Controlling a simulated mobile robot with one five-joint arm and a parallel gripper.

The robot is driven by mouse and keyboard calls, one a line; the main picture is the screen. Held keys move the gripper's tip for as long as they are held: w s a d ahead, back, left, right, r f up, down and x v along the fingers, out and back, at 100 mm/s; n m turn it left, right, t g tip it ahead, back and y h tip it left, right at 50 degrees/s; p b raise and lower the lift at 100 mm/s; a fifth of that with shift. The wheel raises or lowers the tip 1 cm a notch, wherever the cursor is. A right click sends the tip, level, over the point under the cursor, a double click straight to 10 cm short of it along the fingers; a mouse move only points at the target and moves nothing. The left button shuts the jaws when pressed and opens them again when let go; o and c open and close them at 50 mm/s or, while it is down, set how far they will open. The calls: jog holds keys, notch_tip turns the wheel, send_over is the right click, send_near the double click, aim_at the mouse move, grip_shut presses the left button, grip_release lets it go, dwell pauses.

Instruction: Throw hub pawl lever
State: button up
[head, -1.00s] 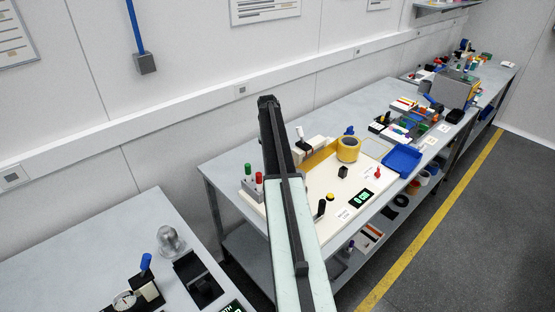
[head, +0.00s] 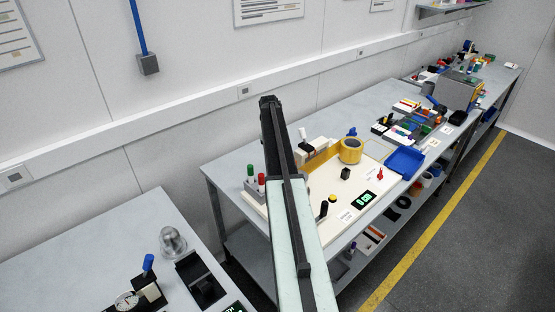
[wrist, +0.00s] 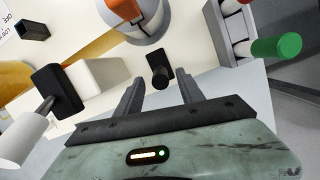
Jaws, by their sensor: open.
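In the wrist view my gripper (wrist: 158,88) is open and empty, its two dark fingers pointing at a short black knob or lever end (wrist: 158,72) on the cream board (wrist: 195,82). The knob shows between and just beyond the fingertips. A round grey and white hub with an orange part (wrist: 138,18) stands just past it. A white-handled lever on a black block (wrist: 56,92) is at the left. I cannot tell for sure which is the pawl lever. In the head view my arm hides the hub and gripper; the white handle (head: 302,133) shows beside it.
A green-capped post (wrist: 276,46) stands close right of my gripper. In the head view the board carries a yellow roll (head: 351,150), a lit display (head: 366,199) and a red knob (head: 380,173). A blue tray (head: 405,162) stands at the right. Another bench (head: 110,255) is at lower left.

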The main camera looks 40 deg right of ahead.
jog(key=p+v, duration=0.6)
jog(key=v, duration=0.1)
jog(key=shift+r+p, duration=0.25)
jog(key=shift+p, duration=0.1)
